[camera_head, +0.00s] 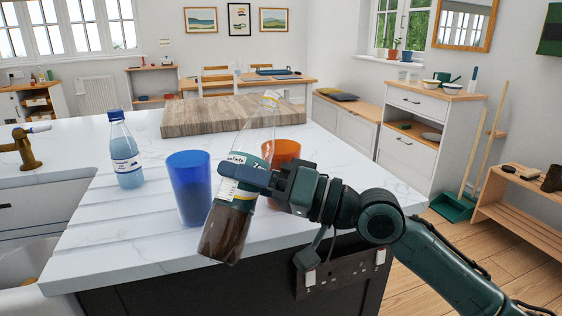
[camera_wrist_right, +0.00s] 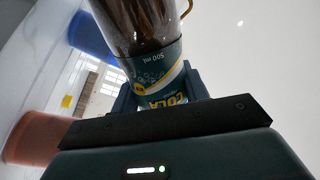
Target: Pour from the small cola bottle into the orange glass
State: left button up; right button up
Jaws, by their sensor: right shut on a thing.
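The small cola bottle (camera_head: 223,230) is clear, with a green-and-white label and dark cola in its lower part. It is tilted, with its neck leaning up to the right and its base at the lower left. My right gripper (camera_head: 246,177) is shut around its label; the wrist view shows the bottle (camera_wrist_right: 150,60) between the fingers (camera_wrist_right: 160,100). The orange glass (camera_head: 286,149) stands on the counter behind the bottle and gripper, partly hidden by them. It also shows at the left of the wrist view (camera_wrist_right: 35,138). My left gripper is out of view.
A blue glass (camera_head: 189,170) stands just left of the cola bottle. A water bottle (camera_head: 124,152) stands farther left, near the sink (camera_head: 40,195). A wooden board (camera_head: 215,115) lies behind on the white counter (camera_head: 110,245). The counter's front edge is below the held bottle.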

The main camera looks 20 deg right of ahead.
jog(key=n, duration=0.1)
jog(key=n+b, duration=0.1)
jog(key=r+n+b, duration=0.1)
jog(key=shift+w+d+n+g, duration=0.3)
jog(key=shift+w+d+g, duration=0.05)
jog(key=shift+w+g, duration=0.05)
jog(key=shift+r+n+b, duration=0.15)
jog(key=shift+n+b, duration=0.3)
jog(key=shift+n, duration=0.15)
jog(key=shift+w+d+r+n+g+h+b, duration=0.1)
jog(key=shift+w+d+n+g+h+b, duration=0.1)
jog(key=shift+n, duration=0.3)
jog(key=shift+w+d+n+g+h+b, duration=0.1)
jog(key=shift+n+b, duration=0.05)
jog(key=shift+n, duration=0.35)
pick_arm(q)
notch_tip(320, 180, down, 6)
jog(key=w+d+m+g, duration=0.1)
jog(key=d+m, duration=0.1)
jog(key=shift+b, duration=0.3)
pick_arm(e)
jog(key=shift+w+d+n, duration=0.15)
jog(key=shift+w+n, duration=0.1)
jog(key=shift+n, duration=0.85)
